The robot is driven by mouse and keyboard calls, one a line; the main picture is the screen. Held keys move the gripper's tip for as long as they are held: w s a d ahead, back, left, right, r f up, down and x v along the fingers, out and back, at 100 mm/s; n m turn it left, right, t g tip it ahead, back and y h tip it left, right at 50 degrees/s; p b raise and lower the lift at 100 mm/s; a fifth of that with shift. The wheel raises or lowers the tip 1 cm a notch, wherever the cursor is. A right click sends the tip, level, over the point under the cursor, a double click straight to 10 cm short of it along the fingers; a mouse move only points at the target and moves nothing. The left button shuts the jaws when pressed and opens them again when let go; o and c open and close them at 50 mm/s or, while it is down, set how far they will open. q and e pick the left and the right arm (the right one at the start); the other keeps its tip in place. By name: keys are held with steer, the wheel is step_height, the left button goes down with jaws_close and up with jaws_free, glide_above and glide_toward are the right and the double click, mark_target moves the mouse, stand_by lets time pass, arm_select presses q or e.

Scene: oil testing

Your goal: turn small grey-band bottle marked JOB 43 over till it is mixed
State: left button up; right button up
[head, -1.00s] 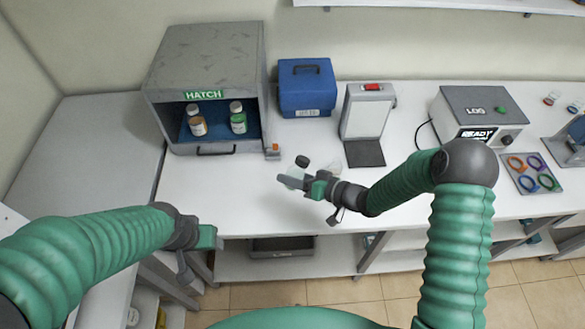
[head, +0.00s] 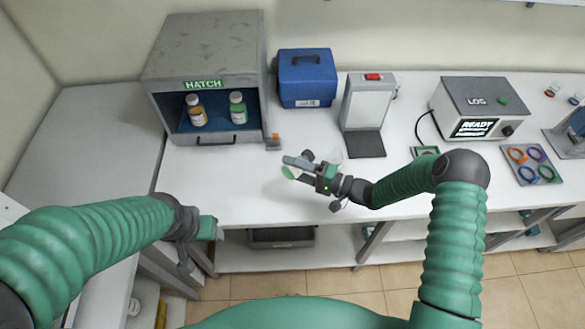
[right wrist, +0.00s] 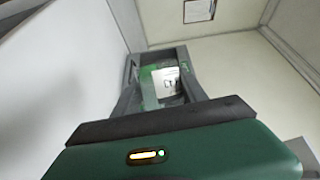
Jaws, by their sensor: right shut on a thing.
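My right gripper (head: 300,168) is above the bench's front middle, apart from the bench top as far as I can tell. It is shut on a small bottle, mostly hidden by the fingers in the head view. In the right wrist view, the bottle (right wrist: 168,82) shows a white label with dark marks, partly legible, between the grey fingers. I cannot make out its grey band or exact tilt. My left gripper (head: 208,228) hangs at the bench's front edge, at left; its jaws are too unclear to judge.
A blue case (head: 307,80), a white panel stand (head: 366,105) and a LOG device showing READY (head: 475,108) stand along the back. The bench front is clear.

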steer(key=shift+f+m+y+b, duration=0.35)
steer(key=shift+m+y, duration=0.05)
steer(key=shift+m, duration=0.6)
steer(key=shift+w+r+m+t, duration=0.1)
steer(key=shift+r+m+t, duration=0.05)
steer(key=shift+m+t, duration=0.3)
steer(key=shift+w+r, duration=0.1)
steer(key=m+b, duration=0.1)
steer(key=m, duration=0.2)
steer(key=m+t+y+b, duration=0.1)
steer(key=shift+s+f+m+b, duration=0.2)
steer(key=shift+f+m+b, duration=0.05)
steer(key=shift+f+b, duration=0.1)
steer(key=shift+r+m+t, duration=0.1)
steer(key=shift+m+t, duration=0.65)
steer(key=shift+m, duration=0.45)
steer(key=shift+w+r+m, duration=0.1)
steer(key=shift+r+m, duration=0.15)
steer(key=shift+m, duration=0.45)
arm_select(q)
steer(key=x, duration=0.4)
steer(key=shift+s+f, duration=0.3)
steer(key=shift+f, duration=0.15)
